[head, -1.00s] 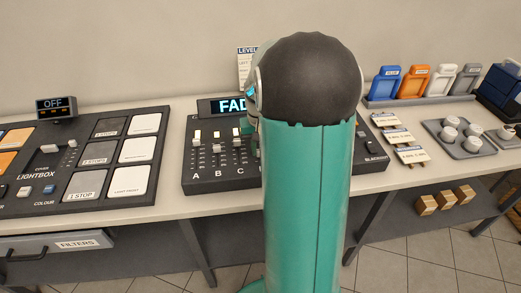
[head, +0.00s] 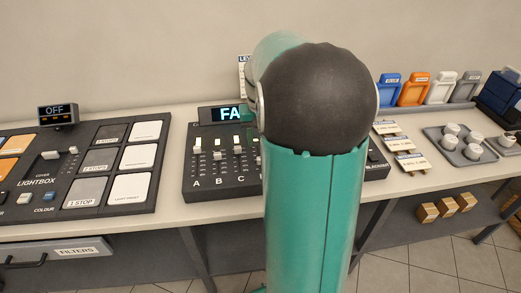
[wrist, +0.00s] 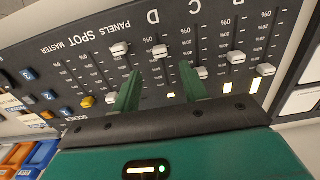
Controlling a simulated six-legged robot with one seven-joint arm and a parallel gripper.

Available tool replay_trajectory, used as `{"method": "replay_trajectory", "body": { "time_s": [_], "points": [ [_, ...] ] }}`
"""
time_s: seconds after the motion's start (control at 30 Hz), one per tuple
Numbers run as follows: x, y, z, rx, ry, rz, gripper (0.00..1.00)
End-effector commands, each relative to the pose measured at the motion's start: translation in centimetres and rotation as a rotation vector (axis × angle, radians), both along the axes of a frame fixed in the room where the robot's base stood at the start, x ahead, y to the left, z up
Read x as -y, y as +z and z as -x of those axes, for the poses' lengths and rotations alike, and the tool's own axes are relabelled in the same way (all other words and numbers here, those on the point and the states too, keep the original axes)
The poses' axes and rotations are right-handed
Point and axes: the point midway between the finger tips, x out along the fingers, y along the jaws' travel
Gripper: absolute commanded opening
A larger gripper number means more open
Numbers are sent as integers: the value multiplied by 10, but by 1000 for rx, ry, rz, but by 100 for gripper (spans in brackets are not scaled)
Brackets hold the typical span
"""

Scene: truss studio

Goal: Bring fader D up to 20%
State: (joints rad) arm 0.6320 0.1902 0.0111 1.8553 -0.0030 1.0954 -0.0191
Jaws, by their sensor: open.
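Fader D has a pale cap (wrist: 159,51) in the wrist view, under the letter D and close to the 0% end of its slot. My gripper (wrist: 160,67) is open, its two green fingers spread on either side of fader D's slot. The cap sits just past the fingertips, between their lines; I cannot tell whether they touch it. The console (head: 222,184) shows in the head view with labels A, B and C.
Fader C's cap (wrist: 201,72) is close beside the right finger, and the Panels cap (wrist: 119,48) is beyond the left. A lightbox panel (head: 75,180) lies left of the console.

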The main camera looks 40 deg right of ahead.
Motion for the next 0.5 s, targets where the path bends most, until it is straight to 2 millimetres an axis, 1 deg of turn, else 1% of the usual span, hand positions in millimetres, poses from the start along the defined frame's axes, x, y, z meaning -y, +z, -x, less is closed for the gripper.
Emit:
{"method": "replay_trajectory", "body": {
  "time_s": [0.03, 0.1, 0.2, 0.33, 0.5],
  "points": [
    [0, 13, -1, 3, 1, 2, 44],
    [0, 28, -1, 4, 1, 3, 44],
    [0, 46, -1, 2, 2, 2, 44],
    [0, 62, 0, 1, 1, 1, 44],
    [0, 68, 0, 1, 0, -1, 44]
  ]
}}
